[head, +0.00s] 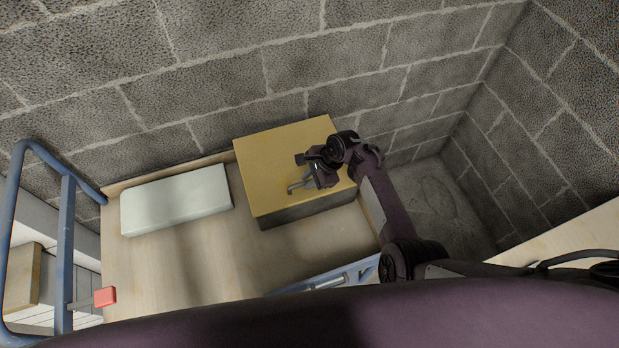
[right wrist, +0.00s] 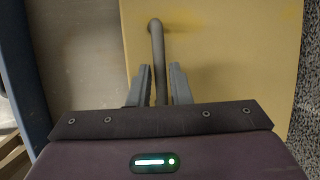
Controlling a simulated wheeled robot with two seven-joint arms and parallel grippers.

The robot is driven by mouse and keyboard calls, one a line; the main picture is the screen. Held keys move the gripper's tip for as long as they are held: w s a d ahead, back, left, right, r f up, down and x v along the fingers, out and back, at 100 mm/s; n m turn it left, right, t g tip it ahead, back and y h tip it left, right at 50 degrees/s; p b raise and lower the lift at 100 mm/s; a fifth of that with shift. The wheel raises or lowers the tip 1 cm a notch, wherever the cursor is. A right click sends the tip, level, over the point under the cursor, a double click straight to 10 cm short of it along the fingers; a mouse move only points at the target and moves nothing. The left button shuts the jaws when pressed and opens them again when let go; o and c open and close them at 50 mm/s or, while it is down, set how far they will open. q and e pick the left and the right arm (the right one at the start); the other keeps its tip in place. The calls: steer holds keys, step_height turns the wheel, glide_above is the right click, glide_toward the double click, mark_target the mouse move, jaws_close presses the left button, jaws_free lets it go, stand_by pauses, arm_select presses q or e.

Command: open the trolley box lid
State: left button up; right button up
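The trolley box (head: 306,211) is a dark box with a yellow lid (head: 275,150), and the lid lies shut on it. A grey bar handle (head: 299,186) is on the lid near its right part. It also shows in the right wrist view (right wrist: 157,45), running between my fingers. My right gripper (head: 311,179) is low over the lid at the handle. In the right wrist view my right gripper (right wrist: 161,70) has one finger on each side of the bar, with narrow gaps showing. My left gripper is not in view.
The box stands on a wooden trolley deck (head: 180,265) beside a pale green-white case (head: 176,199). A blue tubular rail (head: 66,250) with a red block (head: 105,297) is at the left. A block wall (head: 230,70) stands close behind.

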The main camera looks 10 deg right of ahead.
jaws_close()
